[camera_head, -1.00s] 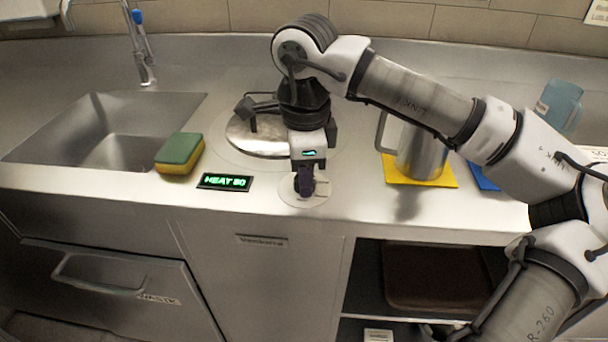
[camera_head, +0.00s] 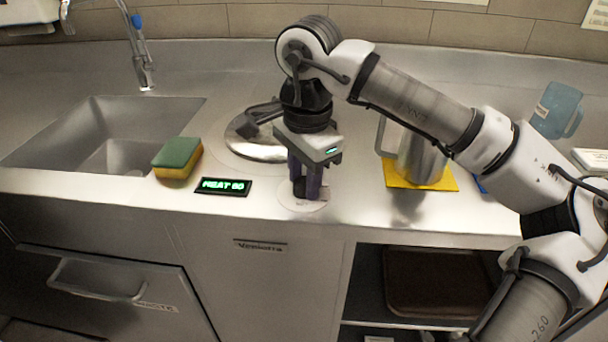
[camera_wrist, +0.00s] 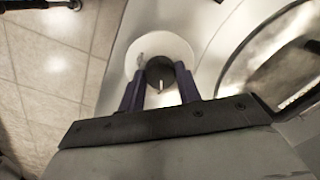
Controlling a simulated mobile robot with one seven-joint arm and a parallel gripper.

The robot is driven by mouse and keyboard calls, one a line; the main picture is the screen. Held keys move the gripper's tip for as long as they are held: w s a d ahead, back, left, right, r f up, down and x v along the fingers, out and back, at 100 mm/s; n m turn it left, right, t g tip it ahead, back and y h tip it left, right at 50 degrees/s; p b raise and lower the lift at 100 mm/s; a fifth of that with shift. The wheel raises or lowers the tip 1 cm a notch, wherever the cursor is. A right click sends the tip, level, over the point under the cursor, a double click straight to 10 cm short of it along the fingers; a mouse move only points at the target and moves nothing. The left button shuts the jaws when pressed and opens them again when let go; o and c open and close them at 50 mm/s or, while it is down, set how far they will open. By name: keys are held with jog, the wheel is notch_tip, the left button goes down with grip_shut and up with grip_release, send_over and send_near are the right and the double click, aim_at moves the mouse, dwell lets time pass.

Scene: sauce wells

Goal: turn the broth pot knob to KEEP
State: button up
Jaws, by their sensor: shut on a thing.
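My gripper (camera_head: 307,190) points down and is shut on the dark broth pot knob (camera_wrist: 158,72), at the counter's front edge. In the wrist view its two purple fingers (camera_wrist: 158,84) stand on either side of the knob. A short pale pointer mark shows on top of the knob. A white round plate (camera_wrist: 143,50) surrounds the knob; any KEEP marking on it cannot be read. Behind the gripper is a round lidded pot (camera_head: 243,146) set in the counter, partly hidden by my arm. A small display (camera_head: 223,186) left of the knob shows green HEAT and a blurred number.
A green and yellow sponge (camera_head: 177,158) lies left of the pot, beside the sink (camera_head: 60,133). A metal jug (camera_head: 420,155) on a yellow mat (camera_head: 440,184) stands to the right, under my arm. A blue pitcher (camera_head: 556,108) is further right.

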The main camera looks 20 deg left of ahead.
jog(key=o, duration=1)
jog(key=shift+c, duration=0.2)
notch_tip(320, 180, up, 14)
jog(key=shift+s+d+p, duration=0.2)
jog(key=shift+d+p, duration=0.1)
jog(key=shift+p, duration=0.15)
jog(key=shift+s+f, duration=0.1)
jog(key=shift+f, duration=0.05)
